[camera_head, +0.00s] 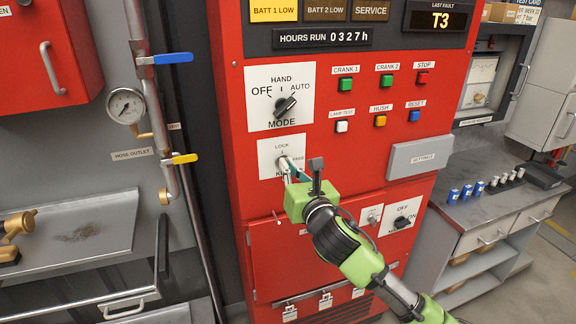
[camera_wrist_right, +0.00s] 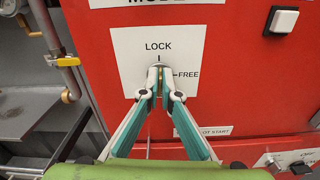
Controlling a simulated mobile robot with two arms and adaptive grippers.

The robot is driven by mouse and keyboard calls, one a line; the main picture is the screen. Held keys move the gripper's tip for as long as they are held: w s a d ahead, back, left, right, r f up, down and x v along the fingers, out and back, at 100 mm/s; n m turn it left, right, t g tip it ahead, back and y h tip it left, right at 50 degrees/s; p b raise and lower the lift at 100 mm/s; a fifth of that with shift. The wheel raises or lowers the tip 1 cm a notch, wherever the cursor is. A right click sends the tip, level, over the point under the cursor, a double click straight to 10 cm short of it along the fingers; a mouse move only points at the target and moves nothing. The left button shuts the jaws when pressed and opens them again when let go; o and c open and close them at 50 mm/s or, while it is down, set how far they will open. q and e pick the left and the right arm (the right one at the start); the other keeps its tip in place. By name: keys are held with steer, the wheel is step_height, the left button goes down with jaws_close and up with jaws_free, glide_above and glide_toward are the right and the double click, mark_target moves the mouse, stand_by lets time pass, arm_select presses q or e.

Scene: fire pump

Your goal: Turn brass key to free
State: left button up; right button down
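The white key switch plate (camera_head: 266,151) is on the red pump panel, below the mode knob. In the right wrist view the plate (camera_wrist_right: 128,48) reads LOCK at the top and FREE at the right. The brass key (camera_wrist_right: 153,96) is mostly hidden; a small brass bit shows between my fingers. My right gripper (camera_head: 290,170) reaches the plate from the lower right. In the right wrist view its two fingertips (camera_wrist_right: 159,73) are close together on the key, just below the LOCK mark. The key's exact angle is hidden. My left gripper is not in view.
The mode knob (camera_head: 285,106) sits just above the plate. Several push buttons (camera_head: 380,121) are to its right, and a grey box (camera_head: 420,157) juts out lower right. A pipe with a blue-handled valve (camera_head: 172,58) and a yellow-handled valve (camera_head: 185,158) stands at the left.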

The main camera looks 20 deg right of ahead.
steer(key=m+p, duration=0.1)
steer(key=m, duration=0.4)
steer(key=m+p, duration=0.1)
steer(key=m, duration=0.5)
steer(key=m+p, duration=0.2)
steer(key=m, duration=0.3)
steer(key=shift+d+f+m, duration=0.3)
steer(key=shift+d+f, duration=0.05)
steer(key=shift+f, duration=0.05)
stand_by(0.3)
steer(key=c, duration=2.3)
jaws_free()
steer(key=shift+s, duration=0.1)
steer(key=s, duration=1.1)
steer(key=shift+s+d, duration=0.2)
steer(key=shift+s, duration=0.2)
